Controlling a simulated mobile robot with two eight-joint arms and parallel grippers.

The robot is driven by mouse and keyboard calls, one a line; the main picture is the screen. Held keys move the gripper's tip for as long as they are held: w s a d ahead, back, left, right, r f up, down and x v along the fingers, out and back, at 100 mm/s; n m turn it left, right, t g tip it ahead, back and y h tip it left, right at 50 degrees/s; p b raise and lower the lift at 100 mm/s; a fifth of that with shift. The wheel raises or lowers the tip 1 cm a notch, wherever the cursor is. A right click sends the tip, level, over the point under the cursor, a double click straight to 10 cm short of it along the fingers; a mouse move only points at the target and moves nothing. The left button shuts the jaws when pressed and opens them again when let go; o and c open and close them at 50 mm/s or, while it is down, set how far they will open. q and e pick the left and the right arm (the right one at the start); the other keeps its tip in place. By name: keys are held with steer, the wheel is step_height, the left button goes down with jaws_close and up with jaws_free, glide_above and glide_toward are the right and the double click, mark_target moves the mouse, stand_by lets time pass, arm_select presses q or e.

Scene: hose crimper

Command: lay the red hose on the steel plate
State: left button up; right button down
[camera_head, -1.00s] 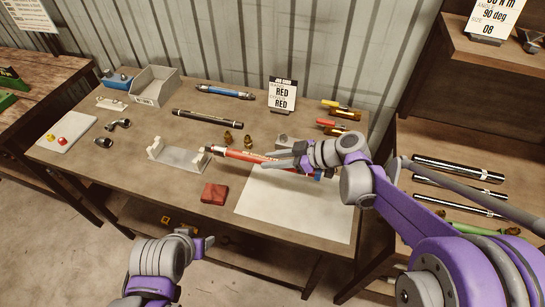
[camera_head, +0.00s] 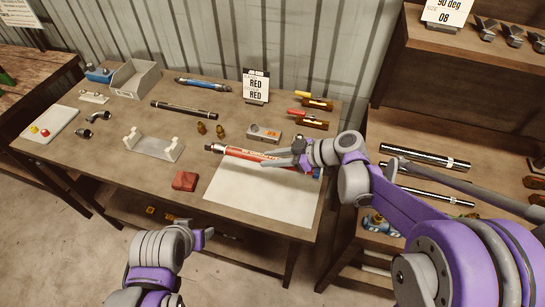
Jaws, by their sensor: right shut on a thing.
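The red hose (camera_head: 243,153) has dark metal at its left end and lies across the picture in front of my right gripper (camera_head: 283,160). My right gripper is shut on the hose toward its right part, and the fingers and wrist hide some of it. The pale steel plate (camera_head: 258,203) lies flat on the table; the hose crosses over its back edge in the view. I cannot tell whether the hose touches the plate. My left gripper (camera_head: 207,237) is low, in front of the table's front edge and apart from the hose; its finger opening is unclear.
A white cradle (camera_head: 155,146) stands left of the hose and a red block (camera_head: 185,181) left of the plate. Brass fittings (camera_head: 211,129), a grey block (camera_head: 264,133) and a sign (camera_head: 256,86) stand behind. Shelves with metal tubes (camera_head: 424,154) are at right.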

mark_target(272, 184)
arm_select(q)
steer(key=shift+a, duration=0.1)
arm_select(e)
steer(key=shift+a, duration=0.1)
arm_select(q)
steer(key=shift+f, duration=0.15)
arm_select(e)
steer(key=shift+f, duration=0.1)
arm_select(q)
step_height(272, 184, down, 7)
steer(key=s+b, duration=0.3)
steer(key=b, duration=0.2)
steer(key=shift+f+g, duration=0.2)
steer(key=shift+g, duration=0.2)
arm_select(e)
steer(key=shift+f, duration=4.8)
arm_select(q)
steer(key=shift+f+b, duration=0.2)
steer(key=shift+b, duration=0.25)
arm_select(e)
steer(key=shift+f, duration=0.25)
steer(key=c, duration=0.6)
jaws_free()
